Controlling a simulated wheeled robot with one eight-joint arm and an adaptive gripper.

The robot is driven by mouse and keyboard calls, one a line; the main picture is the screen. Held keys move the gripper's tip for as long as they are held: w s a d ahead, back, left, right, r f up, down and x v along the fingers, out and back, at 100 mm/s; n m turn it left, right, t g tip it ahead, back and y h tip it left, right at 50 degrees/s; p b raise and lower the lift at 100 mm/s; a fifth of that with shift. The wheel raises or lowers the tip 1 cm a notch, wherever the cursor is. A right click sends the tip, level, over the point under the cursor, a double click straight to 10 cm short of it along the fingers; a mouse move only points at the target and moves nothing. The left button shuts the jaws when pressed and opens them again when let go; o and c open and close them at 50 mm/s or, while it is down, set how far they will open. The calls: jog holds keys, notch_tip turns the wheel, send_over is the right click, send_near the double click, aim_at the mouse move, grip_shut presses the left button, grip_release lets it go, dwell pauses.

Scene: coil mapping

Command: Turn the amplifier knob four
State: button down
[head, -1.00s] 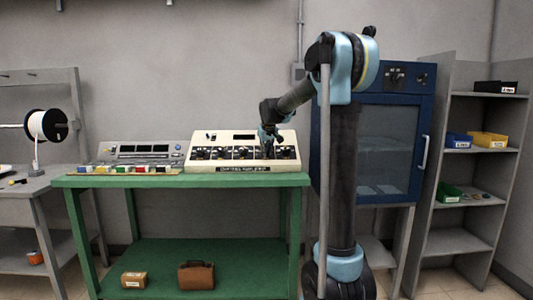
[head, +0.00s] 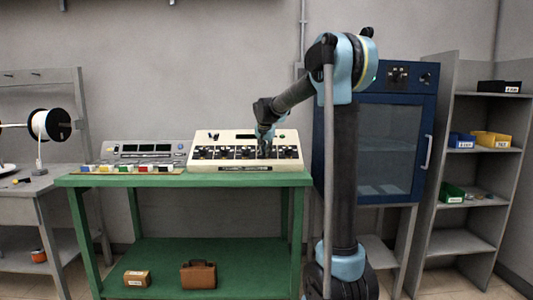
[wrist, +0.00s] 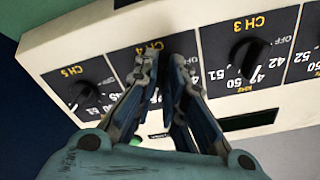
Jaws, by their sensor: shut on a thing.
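The amplifier is a cream sloped box (head: 200,166) on the green bench, with a row of black knobs. In the wrist view its black panels are labelled CH 3, CH 4 and CH 5. My gripper (wrist: 162,66) is over the CH 4 panel (wrist: 122,62), its two fingers closed around that channel's knob. The fingers hide knob four and its pointer, so its setting cannot be read. The CH 3 knob (wrist: 250,57) and CH 5 knob (wrist: 86,96) stand clear on either side. My gripper also shows in the head view (head: 264,151), small and dark against the knobs.
A blue cabinet (head: 427,115) stands to the right, behind my arm. A brown case (head: 198,275) and a small box (head: 137,279) rest on the lower shelf.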

jog(key=m, duration=0.6)
jog(key=shift+w+a+r, duration=0.1)
jog(key=shift+w+a, duration=0.1)
jog(key=shift+w, duration=0.05)
dwell(0.3)
jog(key=c, duration=1.7)
grip_release()
jog(key=shift+o, duration=0.2)
jog(key=shift+r, duration=0.1)
jog(key=v, duration=1.1)
jog(key=shift+a+r, duration=0.3)
jog(key=shift+r, duration=0.1)
